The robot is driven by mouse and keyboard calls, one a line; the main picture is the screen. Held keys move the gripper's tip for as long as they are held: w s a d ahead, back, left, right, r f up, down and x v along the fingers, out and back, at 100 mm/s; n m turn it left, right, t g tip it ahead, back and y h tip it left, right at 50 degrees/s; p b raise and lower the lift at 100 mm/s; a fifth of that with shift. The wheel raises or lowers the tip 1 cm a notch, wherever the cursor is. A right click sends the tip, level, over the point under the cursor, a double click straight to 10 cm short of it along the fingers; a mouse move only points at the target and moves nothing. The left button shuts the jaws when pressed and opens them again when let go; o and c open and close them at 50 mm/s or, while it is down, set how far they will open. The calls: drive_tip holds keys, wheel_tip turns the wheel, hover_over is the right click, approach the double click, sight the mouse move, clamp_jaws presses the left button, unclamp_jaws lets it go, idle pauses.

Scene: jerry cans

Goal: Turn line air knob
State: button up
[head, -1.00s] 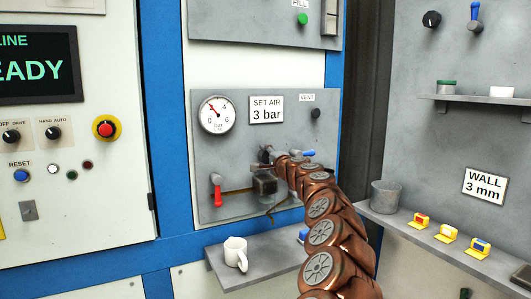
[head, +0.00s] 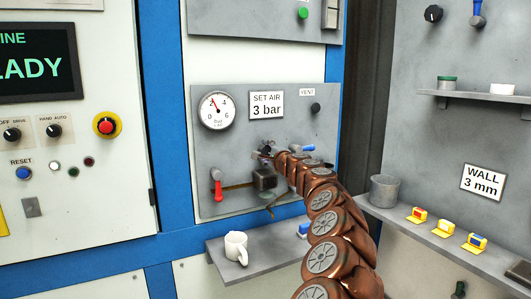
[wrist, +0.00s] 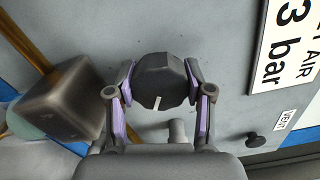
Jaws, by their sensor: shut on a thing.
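The dark faceted air knob (wrist: 158,76) sits between my gripper's two fingers in the wrist view, with its white mark pointing toward the bottom of that picture. My gripper (head: 267,153) is shut on it, with the purple-lined fingers touching its two sides. In the head view my gripper and arm mostly hide the knob. The round pressure gauge (head: 217,111) is at the panel's upper left, its red needle pointing up and slightly left, near the 2. The "SET AIR 3 bar" sign (head: 267,106) is beside it.
A red-handled lever (head: 217,188) and a dark block on a brass pipe (wrist: 65,103) are close to my gripper. The black vent knob (head: 316,108) is to the upper right.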

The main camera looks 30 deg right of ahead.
drive_tip(key=o, duration=1.2)
drive_tip(key=shift+c, duration=0.2)
drive_tip(key=shift+s+d, duration=0.1)
drive_tip(key=shift+s, duration=0.85)
drive_tip(key=shift+s+a, duration=0.2)
drive_tip(key=shift+s, duration=0.3)
drive_tip(key=s, duration=0.9)
drive_tip(key=shift+a, duration=0.4)
